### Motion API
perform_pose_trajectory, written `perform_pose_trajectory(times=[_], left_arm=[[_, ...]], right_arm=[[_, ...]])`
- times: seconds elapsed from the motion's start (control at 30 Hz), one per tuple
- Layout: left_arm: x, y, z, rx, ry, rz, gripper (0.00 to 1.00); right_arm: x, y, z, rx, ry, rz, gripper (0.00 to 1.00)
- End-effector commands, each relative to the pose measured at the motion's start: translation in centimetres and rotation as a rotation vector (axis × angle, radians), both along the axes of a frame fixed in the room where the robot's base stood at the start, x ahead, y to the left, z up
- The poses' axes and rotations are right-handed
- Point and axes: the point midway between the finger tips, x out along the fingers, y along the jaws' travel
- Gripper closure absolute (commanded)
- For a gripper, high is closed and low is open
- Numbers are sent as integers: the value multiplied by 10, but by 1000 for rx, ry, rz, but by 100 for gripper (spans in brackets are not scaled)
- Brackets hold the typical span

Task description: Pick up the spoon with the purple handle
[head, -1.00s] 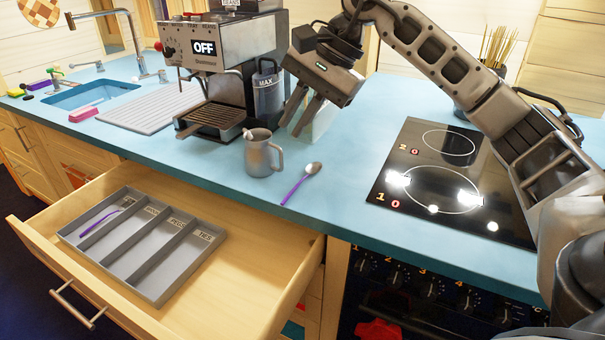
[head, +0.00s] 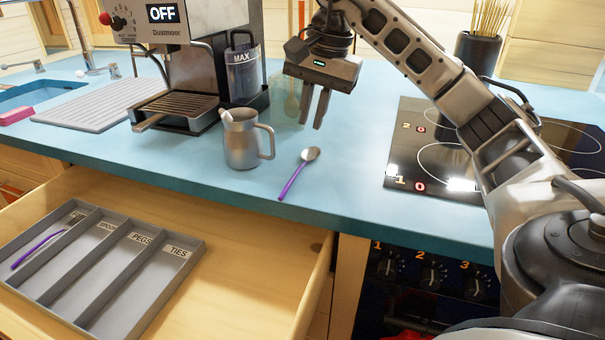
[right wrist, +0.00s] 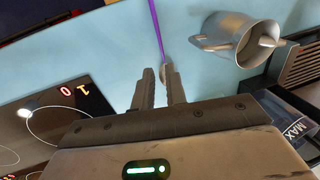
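The spoon with the purple handle (head: 293,182) lies on the blue counter, its metal bowl toward the back and its handle toward the front edge. In the right wrist view its handle (right wrist: 157,24) runs up from between the fingertips, and a finger partly hides the bowl. My right gripper (head: 311,126) is open and empty, fingers pointing down, above and just behind the spoon's bowl. It also shows in the right wrist view (right wrist: 159,72). My left gripper is not in view.
A metal jug (head: 241,145) stands close left of the spoon, with a coffee machine (head: 195,70) behind. A black hob (head: 440,160) lies to the right. The open drawer (head: 250,245) below holds a grey divided tray (head: 150,231) with a purple utensil (head: 38,250) in its left compartment.

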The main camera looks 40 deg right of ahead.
Motion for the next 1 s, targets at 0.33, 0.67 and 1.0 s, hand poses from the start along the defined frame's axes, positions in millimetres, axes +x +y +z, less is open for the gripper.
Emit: perform_pose_trajectory(times=[0.33, 0.67, 1.0], left_arm=[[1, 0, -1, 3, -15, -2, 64], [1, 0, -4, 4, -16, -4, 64], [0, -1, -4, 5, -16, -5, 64]], right_arm=[[9, 4, -51, 0, -1, 0, 86], [18, 3, -89, -1, 3, 1, 86], [21, 5, -103, 1, -3, 1, 86]])
